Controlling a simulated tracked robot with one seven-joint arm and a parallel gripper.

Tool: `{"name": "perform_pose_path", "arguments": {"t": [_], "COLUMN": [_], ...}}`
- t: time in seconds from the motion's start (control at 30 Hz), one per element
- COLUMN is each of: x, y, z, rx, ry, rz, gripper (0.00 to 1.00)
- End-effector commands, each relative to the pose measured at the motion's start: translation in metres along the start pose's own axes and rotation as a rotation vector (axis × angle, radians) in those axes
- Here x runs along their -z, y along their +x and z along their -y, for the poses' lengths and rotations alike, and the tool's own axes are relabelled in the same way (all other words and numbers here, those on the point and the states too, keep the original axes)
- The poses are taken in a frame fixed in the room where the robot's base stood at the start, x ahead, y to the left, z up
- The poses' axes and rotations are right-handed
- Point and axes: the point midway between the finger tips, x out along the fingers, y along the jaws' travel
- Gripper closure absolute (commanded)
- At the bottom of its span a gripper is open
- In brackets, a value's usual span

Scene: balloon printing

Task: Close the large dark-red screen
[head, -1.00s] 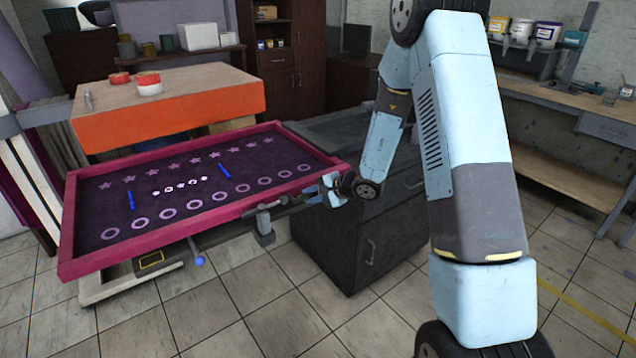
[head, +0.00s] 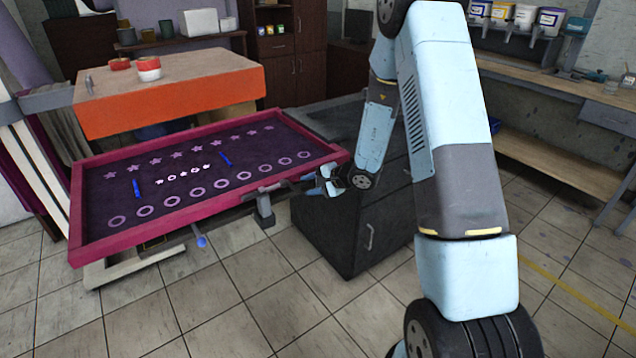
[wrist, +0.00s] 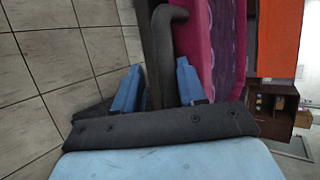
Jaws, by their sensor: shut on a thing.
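The large dark-red screen (head: 188,213) has a magenta frame around dark purple mesh with rows of stars and rings. In the head view it lies slightly tilted in front of the orange table. Its frame also shows in the wrist view (wrist: 200,40). My gripper (head: 311,180) is at the screen's right front corner. In the wrist view its blue fingers (wrist: 157,88) are shut on a dark bar-like handle (wrist: 158,50) beside the frame. The handle's lower end is hidden by my gripper.
An orange-fronted table (head: 175,98) with small red-and-white tubs stands behind the screen. A dark cabinet (head: 335,240) stands close under my gripper. A workbench (head: 560,90) with tubs is at the right. Tiled floor lies clear in front.

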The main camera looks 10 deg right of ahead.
Motion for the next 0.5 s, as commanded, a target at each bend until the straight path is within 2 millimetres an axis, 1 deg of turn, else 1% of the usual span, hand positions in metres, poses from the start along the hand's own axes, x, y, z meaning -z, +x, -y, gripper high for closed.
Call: {"name": "perform_pose_path", "arguments": {"t": [0.03, 0.17, 0.27, 0.37, 0.5], "x": [0.002, 0.004, 0.005, 0.007, 0.006], "y": [0.001, 0.000, -0.006, -0.020, -0.046], "z": [-0.003, -0.002, -0.002, -0.001, -0.001], "rx": [-0.006, -0.005, -0.004, -0.002, -0.001], "ry": [0.003, 0.004, 0.004, 0.005, 0.004], "rz": [-0.004, -0.007, -0.009, -0.014, -0.013], "gripper": [0.73, 0.73, 0.73, 0.73, 0.73]}}
